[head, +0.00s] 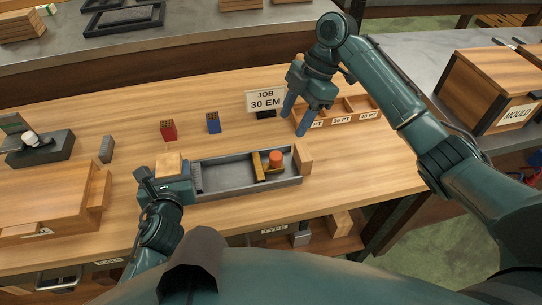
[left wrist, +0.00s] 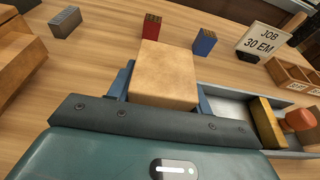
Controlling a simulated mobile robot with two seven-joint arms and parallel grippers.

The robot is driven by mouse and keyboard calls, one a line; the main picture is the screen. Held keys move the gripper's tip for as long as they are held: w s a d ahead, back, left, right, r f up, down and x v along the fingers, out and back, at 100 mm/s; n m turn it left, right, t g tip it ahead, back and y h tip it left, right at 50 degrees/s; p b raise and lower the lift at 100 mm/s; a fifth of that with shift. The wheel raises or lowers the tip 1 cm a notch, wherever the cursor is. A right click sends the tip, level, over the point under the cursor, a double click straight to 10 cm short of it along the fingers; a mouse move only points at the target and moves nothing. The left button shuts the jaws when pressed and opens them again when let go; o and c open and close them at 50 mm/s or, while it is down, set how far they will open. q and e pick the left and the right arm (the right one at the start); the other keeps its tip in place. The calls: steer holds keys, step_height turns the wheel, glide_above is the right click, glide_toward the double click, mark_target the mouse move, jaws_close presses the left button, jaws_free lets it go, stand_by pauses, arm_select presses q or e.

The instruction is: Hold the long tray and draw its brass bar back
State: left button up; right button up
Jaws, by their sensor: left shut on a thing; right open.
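The long grey metal tray (head: 228,184) lies on the wooden table, with a wooden block at each end. Its brass bar (head: 257,167) stands across the right half of the tray; an orange knob (head: 275,158) sits beside it. In the left wrist view, the brass bar (left wrist: 267,124) and knob (left wrist: 298,120) show at right. My left gripper (head: 168,180) is shut on the left wooden end block (left wrist: 163,75), whose top shows between the fingers. My right gripper (head: 295,117) is open and empty above the table, behind the tray's right end.
A JOB 30 EM sign (head: 265,100), a red block (head: 168,130) and a blue block (head: 213,123) stand behind the tray. A MOULD crate (head: 490,85) is at right.

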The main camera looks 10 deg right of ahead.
arm_select(q)
steer(key=o, duration=1.1)
steer(key=shift+c, duration=0.2)
steer(key=shift+s, duration=0.15)
steer(key=v, duration=1.1)
steer(key=shift+s, duration=0.4)
steer(key=shift+r, duration=0.15)
